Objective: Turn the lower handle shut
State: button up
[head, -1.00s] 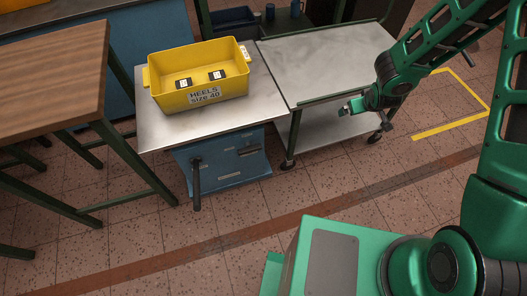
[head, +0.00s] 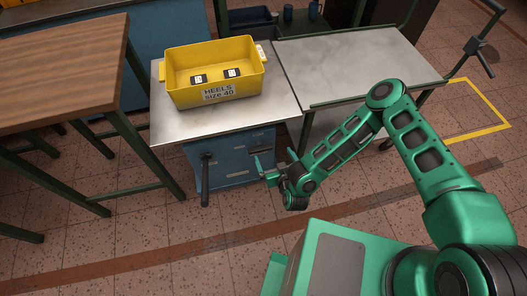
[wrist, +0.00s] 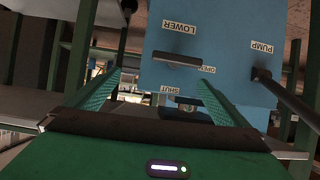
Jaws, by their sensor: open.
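The lower handle (wrist: 177,60) is a dark bar on the blue cabinet front (wrist: 222,28), under the label LOWER (wrist: 179,28) in the wrist view. It lies nearly level there, its right end close to the label OPEN (wrist: 207,69). The label SHUT (wrist: 170,90) is below the bar. The lettering appears upside down. My gripper (wrist: 158,80) is open and empty, its fingers pointing at the cabinet, apart from the handle. In the head view my gripper (head: 263,170) is in front of the cabinet's right part, near the handle (head: 259,140).
A long pump lever (head: 206,180) sticks out at the cabinet's left in the head view; its label PUMP (wrist: 262,47) is at the right in the wrist view. A yellow bin (head: 215,75) stands on the steel top. A wooden table (head: 60,75) is at left. Floor in front is clear.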

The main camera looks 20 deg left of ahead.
aim_at(262, 150)
jog(key=s+a+f, duration=0.1)
jog(key=s+a, duration=0.1)
jog(key=s, duration=0.2)
jog(key=shift+t, duration=0.3)
jog(key=x, duration=1)
jog(key=shift+w, duration=0.3)
jog(key=shift+f, duration=0.1)
jog(key=c, duration=0.9)
jog(key=shift+d, duration=0.2)
jog(key=shift+m, duration=0.3)
